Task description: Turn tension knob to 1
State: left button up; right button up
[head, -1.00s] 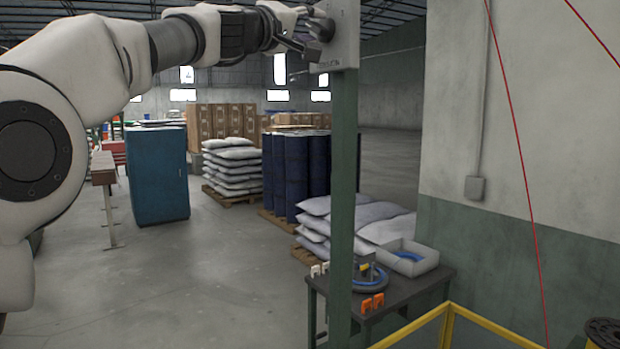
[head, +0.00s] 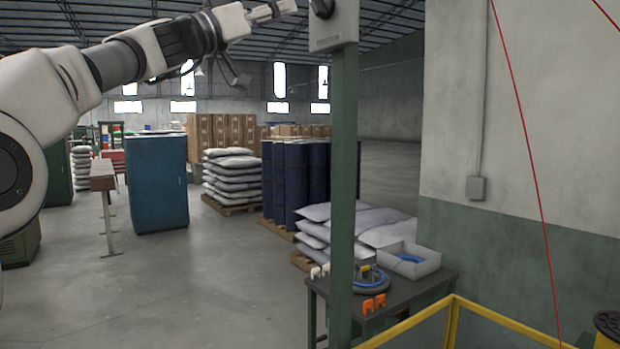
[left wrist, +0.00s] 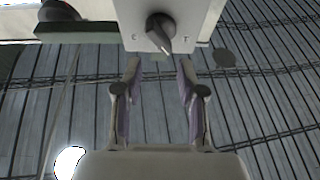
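The tension knob (head: 322,8) is a dark rotary knob on the face of a pale grey box (head: 337,32) at the top of a green post. The top of the box is cut off in the head view. In the left wrist view the knob (left wrist: 161,32) shows whole, its pointer slanting down and to the right; the marks around it are too small to read. My left gripper (head: 286,8) is left of the box, apart from the knob. In the left wrist view its two fingers (left wrist: 158,70) are spread and empty, with the knob beyond their tips. My right gripper is not in view.
The green post (head: 343,200) stands before a dark table (head: 425,287) with a tray (head: 424,259), a blue coil and orange clips. A yellow rail (head: 490,318) is at lower right. Thin red lines cross the right side. Open floor lies to the left.

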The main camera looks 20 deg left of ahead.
pick_arm(q)
jog(key=w+f+n+g+y+b, duration=0.1)
jog(key=w+f, duration=0.3)
jog(key=f, duration=0.7)
jog(key=w+d+f+n+g+y+b, duration=0.1)
jog(key=w+f, duration=0.4)
jog(key=f, duration=0.7)
jog(key=w+d+f+n+g+y+b, duration=0.1)
jog(key=w+f, duration=0.3)
jog(key=f, duration=0.8)
jog(key=shift+w+g+y, duration=0.2)
jog(key=shift+g+y, duration=0.1)
jog(key=shift+g, duration=0.2)
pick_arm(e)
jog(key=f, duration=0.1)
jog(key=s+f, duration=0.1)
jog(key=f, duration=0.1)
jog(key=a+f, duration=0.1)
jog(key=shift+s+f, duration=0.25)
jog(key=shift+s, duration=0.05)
pick_arm(q)
jog(key=shift+r, duration=0.1)
